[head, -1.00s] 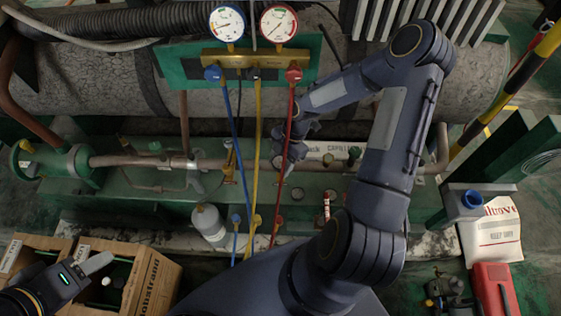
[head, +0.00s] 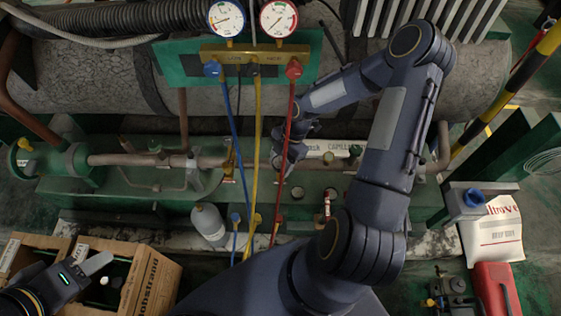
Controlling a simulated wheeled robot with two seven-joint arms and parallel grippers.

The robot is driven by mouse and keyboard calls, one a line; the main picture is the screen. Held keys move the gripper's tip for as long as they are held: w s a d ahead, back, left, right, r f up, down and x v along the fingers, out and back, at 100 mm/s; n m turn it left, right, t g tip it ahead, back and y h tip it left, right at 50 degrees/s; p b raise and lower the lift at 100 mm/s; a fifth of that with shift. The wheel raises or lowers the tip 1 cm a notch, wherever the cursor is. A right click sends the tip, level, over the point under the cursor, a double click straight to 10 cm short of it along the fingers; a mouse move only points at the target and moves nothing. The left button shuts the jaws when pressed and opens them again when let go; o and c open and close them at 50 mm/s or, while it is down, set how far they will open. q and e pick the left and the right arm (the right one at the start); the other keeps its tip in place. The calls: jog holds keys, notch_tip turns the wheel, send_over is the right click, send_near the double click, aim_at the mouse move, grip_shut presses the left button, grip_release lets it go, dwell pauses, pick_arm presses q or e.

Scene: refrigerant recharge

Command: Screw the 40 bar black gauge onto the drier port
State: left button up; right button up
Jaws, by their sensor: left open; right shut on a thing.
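My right arm reaches over the green skid, and its gripper (head: 281,166) is shut at the copper pipe behind the yellow and red hoses. What it holds is small and mostly hidden by the hoses and fingers; I cannot read a dial there. I cannot make out the 40 bar black gauge or the drier port clearly. A copper pipe (head: 125,160) runs from the green-bodied fitting (head: 75,166) at left toward that gripper. My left gripper (head: 98,264) is open and empty above the cardboard boxes at lower left.
A manifold (head: 255,54) with a blue gauge (head: 226,19) and a red gauge (head: 278,19) hangs at the top; its hoses cross the work area. A pale canister (head: 209,223), open boxes (head: 152,284), a white bag (head: 492,232) and a red case (head: 495,288) stand around.

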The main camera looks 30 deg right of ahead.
jog(key=shift+f+b, duration=0.3)
jog(key=shift+f, duration=0.05)
jog(key=shift+f+m, duration=0.1)
jog(key=shift+m, duration=0.3)
jog(key=shift+m+t+b, duration=0.65)
jog(key=shift+m+t, duration=0.05)
jog(key=shift+m, duration=0.7)
jog(key=shift+m+t+b, duration=0.3)
jog(key=shift+m+b, duration=0.3)
jog(key=shift+m, duration=0.3)
jog(key=shift+m+t+b, duration=0.4)
jog(key=shift+m, duration=0.5)
jog(key=shift+s, duration=0.1)
